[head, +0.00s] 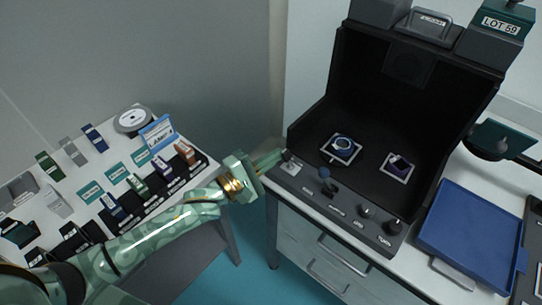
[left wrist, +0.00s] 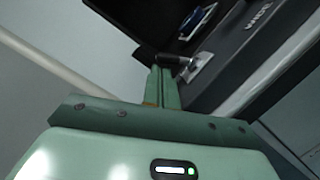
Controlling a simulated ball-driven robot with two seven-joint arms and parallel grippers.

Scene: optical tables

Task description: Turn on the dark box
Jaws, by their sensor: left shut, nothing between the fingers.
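The dark box (head: 385,115) is a black, open-fronted enclosure on a white-topped bench, with a grey control panel along its front edge. A switch on a light metal plate (head: 291,166) sits at the panel's left end. My green left gripper (head: 281,155) is shut and empty, with its fingertips right at this switch. In the left wrist view the closed fingers (left wrist: 162,75) are beside the dark switch lever (left wrist: 178,60); I cannot tell if they touch. The box interior looks unlit. My right gripper is not in view.
Inside the box are a round blue-topped item (head: 343,144) and a small purple item (head: 399,164) on white-edged squares. Several knobs (head: 366,211) line the panel. A blue tray (head: 470,232) lies at right. A side table (head: 75,190) with small boxes stands at left.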

